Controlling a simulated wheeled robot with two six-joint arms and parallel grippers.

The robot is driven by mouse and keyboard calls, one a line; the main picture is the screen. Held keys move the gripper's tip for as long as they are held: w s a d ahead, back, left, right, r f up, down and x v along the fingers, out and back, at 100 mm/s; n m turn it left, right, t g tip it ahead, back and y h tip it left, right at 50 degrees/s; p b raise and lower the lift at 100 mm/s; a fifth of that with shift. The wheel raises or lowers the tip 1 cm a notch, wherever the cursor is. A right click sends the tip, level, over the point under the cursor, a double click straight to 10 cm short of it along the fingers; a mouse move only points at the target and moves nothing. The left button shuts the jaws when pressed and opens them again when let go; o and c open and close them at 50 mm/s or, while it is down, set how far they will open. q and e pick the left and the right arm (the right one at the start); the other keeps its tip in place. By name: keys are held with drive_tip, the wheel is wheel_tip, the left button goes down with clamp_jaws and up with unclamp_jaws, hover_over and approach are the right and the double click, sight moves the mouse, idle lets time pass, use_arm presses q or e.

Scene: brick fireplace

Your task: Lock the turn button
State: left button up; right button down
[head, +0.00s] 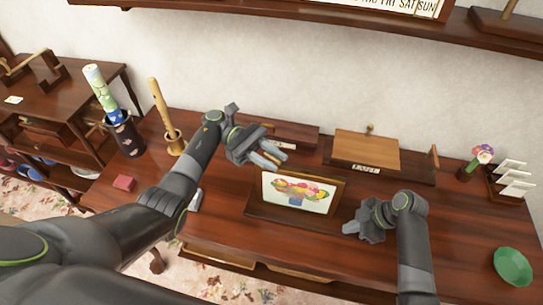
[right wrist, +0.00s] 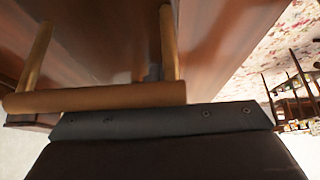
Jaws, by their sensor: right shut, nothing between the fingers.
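A wooden box with a pale, labelled lid (head: 365,151) stands toward the back of the desk. A small knob (head: 370,128) shows at its far edge; I cannot tell whether that is the turn button. No other turn button is clear in the head view. My left gripper (head: 270,157) is above the desk, left of the box and behind a framed picture (head: 297,190). Its fingers are too small to judge their gap. My right gripper (head: 350,229) is shut and empty, low beside the picture's right end. In the right wrist view a pale wooden bar (right wrist: 95,98) with two posts is close to the camera.
A small red block (head: 124,183) lies nearby. A flower vase (head: 466,172), a card rack (head: 511,182) and a green bowl (head: 513,266) stand at the right. A shelf (head: 300,18) crosses above.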

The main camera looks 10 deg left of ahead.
sight(271, 157)
use_arm(q)
drive_tip(key=shift+o, duration=0.3)
drive_tip(key=shift+r, duration=0.1)
wheel_tip(271, 157, up, 10)
drive_tip(key=shift+f, duration=0.1)
drive_tip(key=shift+o, duration=0.5)
